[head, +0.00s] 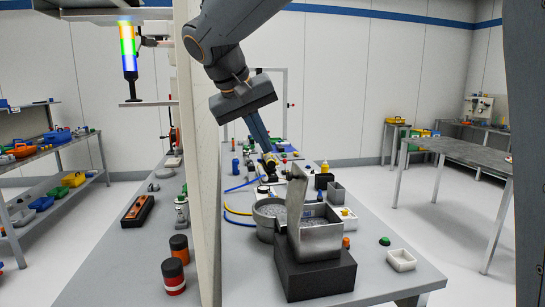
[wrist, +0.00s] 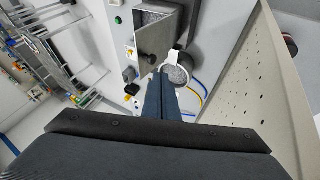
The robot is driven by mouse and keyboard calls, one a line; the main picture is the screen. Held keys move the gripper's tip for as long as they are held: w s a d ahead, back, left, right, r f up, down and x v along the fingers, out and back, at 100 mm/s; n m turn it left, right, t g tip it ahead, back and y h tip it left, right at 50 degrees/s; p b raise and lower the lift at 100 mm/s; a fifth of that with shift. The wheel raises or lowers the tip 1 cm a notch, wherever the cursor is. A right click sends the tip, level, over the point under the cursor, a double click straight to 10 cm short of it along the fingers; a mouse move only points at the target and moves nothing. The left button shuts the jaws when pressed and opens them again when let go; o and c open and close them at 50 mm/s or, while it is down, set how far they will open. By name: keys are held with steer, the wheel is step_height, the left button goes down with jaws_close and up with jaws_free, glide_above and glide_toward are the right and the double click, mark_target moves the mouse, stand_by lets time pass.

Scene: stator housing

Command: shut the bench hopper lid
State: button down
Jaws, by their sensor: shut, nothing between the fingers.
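The bench hopper (head: 322,240) is a grey metal box on a dark block (head: 315,277) near the front of the bench. Its lid (head: 296,203) stands raised, nearly upright, at the left of the box in the head view. Grey contents show in the open top. In the wrist view the lid (wrist: 158,38) appears as a grey plate with a dark round knob (wrist: 149,59). My gripper (head: 269,160) is shut and empty, pointing down above the bench, behind the hopper. Its fingers (wrist: 162,76) overlap the lid's lower edge in the wrist view; whether they touch cannot be told.
A round grey bowl (head: 268,212) stands directly left of the hopper. Blue and yellow hoses, bottles and small parts lie behind.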

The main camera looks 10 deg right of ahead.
steer(key=p+x, duration=0.2)
steer(key=x, duration=0.7)
steer(key=shift+d+f, duration=0.2)
steer(key=shift+d, duration=0.2)
steer(key=shift+w, duration=0.1)
steer(key=shift+d+r+p, duration=0.1)
steer(key=shift+p, duration=0.2)
